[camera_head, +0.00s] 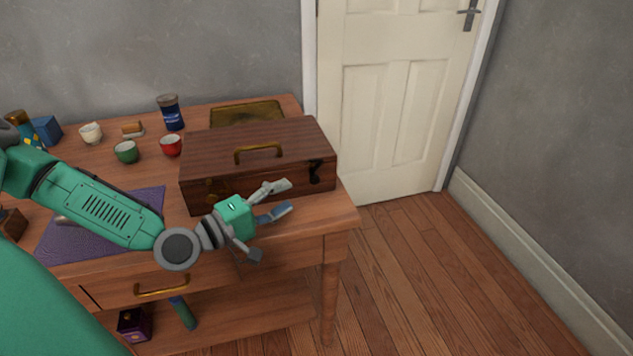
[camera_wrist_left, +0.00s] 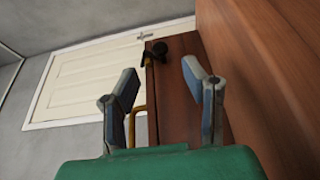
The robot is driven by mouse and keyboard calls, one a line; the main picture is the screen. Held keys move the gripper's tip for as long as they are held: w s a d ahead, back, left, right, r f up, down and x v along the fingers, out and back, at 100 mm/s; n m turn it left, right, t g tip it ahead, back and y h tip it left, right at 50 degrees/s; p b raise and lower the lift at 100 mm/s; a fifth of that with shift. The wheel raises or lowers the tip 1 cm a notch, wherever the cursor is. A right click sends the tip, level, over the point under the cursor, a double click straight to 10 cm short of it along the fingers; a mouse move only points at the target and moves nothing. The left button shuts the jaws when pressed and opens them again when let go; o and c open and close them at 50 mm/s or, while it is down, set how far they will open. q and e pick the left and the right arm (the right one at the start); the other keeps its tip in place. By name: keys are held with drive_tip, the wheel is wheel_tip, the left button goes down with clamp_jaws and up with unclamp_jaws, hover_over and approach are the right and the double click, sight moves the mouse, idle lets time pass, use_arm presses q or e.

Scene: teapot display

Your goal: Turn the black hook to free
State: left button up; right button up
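A dark wooden box (camera_head: 240,155) with a brass handle (camera_head: 259,152) on its lid stands on the table, its lid shut. The black hook (camera_head: 315,171) is at the right end of the box's front face. It also shows in the left wrist view (camera_wrist_left: 157,50), beyond my fingertips and between them. My left gripper (camera_head: 283,197) is open and empty in front of the box, left of and below the hook, apart from it. Its two fingers show spread in the left wrist view (camera_wrist_left: 162,85). My right gripper is in neither view.
The wooden table (camera_head: 330,212) holds a purple mat (camera_head: 75,235), a red cup (camera_head: 171,145), a green cup (camera_head: 126,152), a white cup (camera_head: 91,133) and a blue jar (camera_head: 171,112). A brass tray (camera_head: 245,112) lies behind the box. Floor right of the table is clear.

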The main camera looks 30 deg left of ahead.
sight(315, 180)
use_arm(q)
drive_tip(key=x, duration=0.8)
drive_tip(key=shift+w+a+f, duration=0.15)
drive_tip(key=shift+a+f, duration=0.05)
drive_tip(key=shift+a, duration=0.15)
drive_tip(key=shift+w+d+r, duration=0.1)
drive_tip(key=shift+w+d, duration=0.1)
drive_tip(key=shift+d, duration=0.15)
clamp_jaws()
